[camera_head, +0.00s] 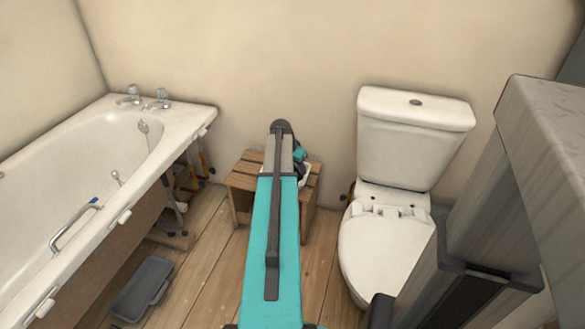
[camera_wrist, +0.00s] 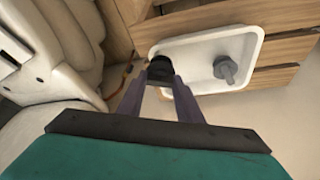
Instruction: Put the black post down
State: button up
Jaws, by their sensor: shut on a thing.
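In the wrist view, the black post (camera_wrist: 160,68) is between the fingertips of my gripper (camera_wrist: 161,84), which is shut on it. The post shows as a short dark piece at the left end of a white tray (camera_wrist: 195,43). I cannot tell whether it touches the tray. A grey fitting (camera_wrist: 226,69) stands in the right part of the tray. In the head view my arm hides the gripper and the post, and only a bit of the white tray (camera_head: 304,175) shows beside the arm.
The tray is on a slatted wooden crate (camera_head: 243,183) against the wall. A toilet (camera_head: 385,245) stands to the right and a bathtub (camera_head: 85,165) to the left. A grey box (camera_head: 143,289) lies on the wooden floor by the tub.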

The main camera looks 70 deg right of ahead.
jog(key=w+d+b, duration=0.1)
jog(key=w+d, duration=0.2)
jog(key=d, duration=0.2)
jog(key=shift+w+d+f, duration=0.3)
jog(key=shift+w, duration=0.05)
jog(key=shift+f, duration=0.1)
jog(key=shift+f+b, duration=0.55)
jog(key=shift+f, duration=1.1)
jog(key=shift+f, duration=0.15)
jog(key=o, duration=1)
jog(key=p+v, duration=0.2)
jog(key=v, duration=1)
